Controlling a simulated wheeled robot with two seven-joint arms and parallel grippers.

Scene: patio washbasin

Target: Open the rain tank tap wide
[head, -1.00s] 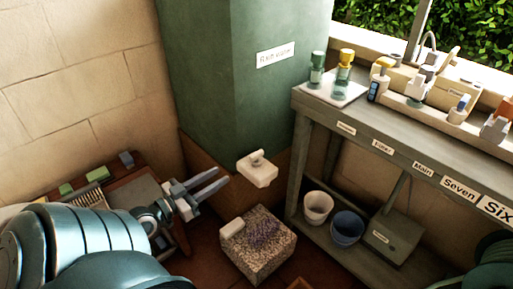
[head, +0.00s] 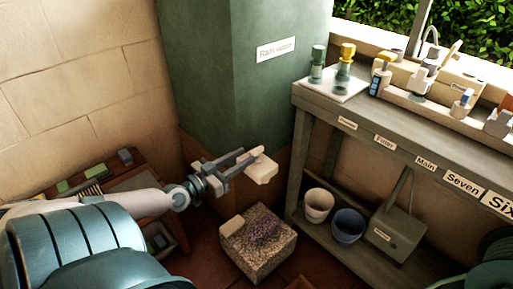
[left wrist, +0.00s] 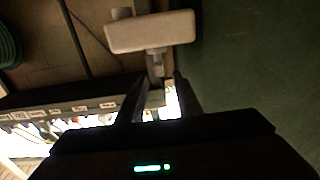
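The green rain tank (head: 205,80) stands in the corner with a "Rain water" label (head: 276,49) on its front. Its pale tap (head: 263,172) sticks out low on the tank's front. In the left wrist view the tap body (left wrist: 150,32) is a pale block, with a small grey handle (left wrist: 155,63) below it in the picture. My left gripper (head: 250,157) is at the tap from the left. Its two fingers (left wrist: 160,80) are apart, with the handle's end in line with the gap between them. I cannot tell whether they touch it. My right gripper is out of view.
A speckled stone block (head: 257,247) stands on the floor below the tap. To the right is a grey bench (head: 400,145) with bottles on top, and a white bucket (head: 318,205) and a blue bucket (head: 347,226) on its lower shelf. A small brown table is at left.

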